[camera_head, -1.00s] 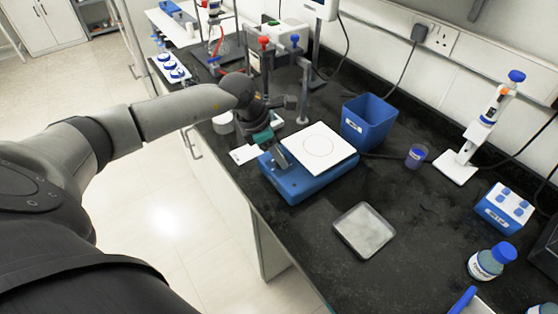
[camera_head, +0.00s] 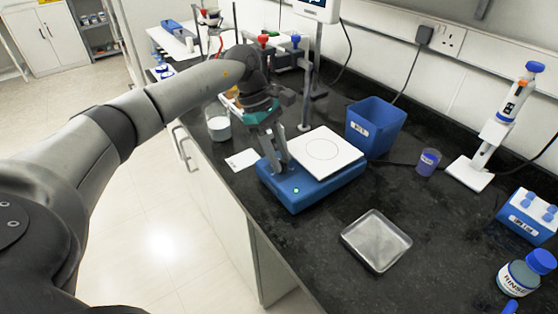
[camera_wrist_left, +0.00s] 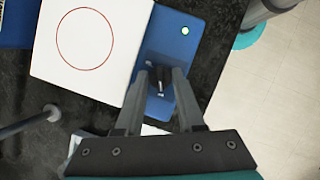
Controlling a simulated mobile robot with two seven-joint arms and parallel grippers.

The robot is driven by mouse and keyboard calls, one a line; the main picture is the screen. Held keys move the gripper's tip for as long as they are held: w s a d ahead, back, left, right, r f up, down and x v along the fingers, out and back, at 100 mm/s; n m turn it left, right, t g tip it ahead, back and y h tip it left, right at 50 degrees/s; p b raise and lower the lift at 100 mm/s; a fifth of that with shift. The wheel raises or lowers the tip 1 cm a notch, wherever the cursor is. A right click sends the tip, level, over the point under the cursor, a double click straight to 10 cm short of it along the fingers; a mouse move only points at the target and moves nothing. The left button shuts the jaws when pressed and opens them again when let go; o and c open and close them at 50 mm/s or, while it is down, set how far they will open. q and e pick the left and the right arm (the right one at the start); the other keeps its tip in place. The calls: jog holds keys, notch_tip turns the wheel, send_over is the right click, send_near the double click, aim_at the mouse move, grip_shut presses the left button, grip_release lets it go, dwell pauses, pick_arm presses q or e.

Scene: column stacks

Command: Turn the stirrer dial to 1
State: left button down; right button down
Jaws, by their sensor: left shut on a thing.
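The stirrer (camera_head: 302,192) is a blue base with a white square top plate (camera_head: 322,150) marked with a circle; it stands on the black bench. A small green light shows on its front face. My left gripper (camera_head: 279,165) is at the front left of the stirrer, its fingers pointing down. In the left wrist view the gripper (camera_wrist_left: 160,85) has its fingers either side of the small dial (camera_wrist_left: 160,92) on the blue face and is shut on it. The dial's marks and number cannot be read. In the head view the dial is hidden by the fingers. My right gripper does not show.
A small purple cup (camera_head: 428,162) and a pipette stand (camera_head: 470,173) are farther right.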

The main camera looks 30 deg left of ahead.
pick_arm(q)
jog(key=shift+m, duration=0.4)
jog(key=c, duration=0.5)
grip_release()
